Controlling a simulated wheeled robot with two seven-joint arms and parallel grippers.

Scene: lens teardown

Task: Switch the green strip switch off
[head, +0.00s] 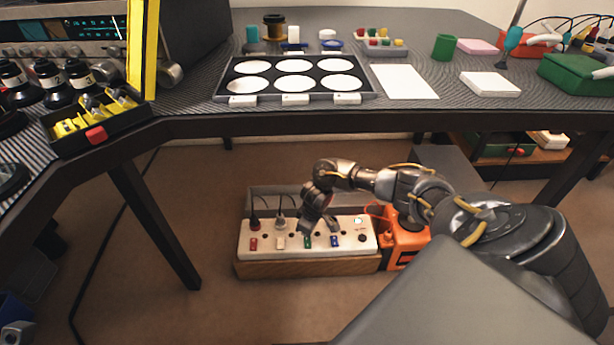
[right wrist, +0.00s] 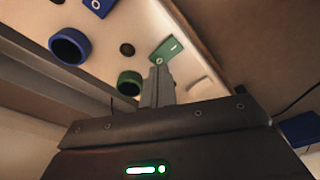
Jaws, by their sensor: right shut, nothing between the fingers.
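A cream power strip (head: 268,228) lies in a wooden box below the bench. It carries a row of coloured rocker switches: red, tan, green and blue. The green switch (head: 308,241) is third from the left; in the right wrist view it (right wrist: 168,48) shows a white ring mark at its near end and a short line at its far end. My right gripper (head: 312,222) is shut and empty, pointing down at the strip. In the right wrist view its fingertips (right wrist: 159,72) are at the ring end of the green switch; I cannot tell whether they touch. My left gripper is not in view.
The blue switch (head: 335,241) sits just right of the green one. Plugs with cords (head: 280,220) stand in the strip's left sockets. An orange box (head: 404,243) stands right beside it. The bench edge (head: 290,121) and a table leg (head: 155,225) border the space; open floor lies in front.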

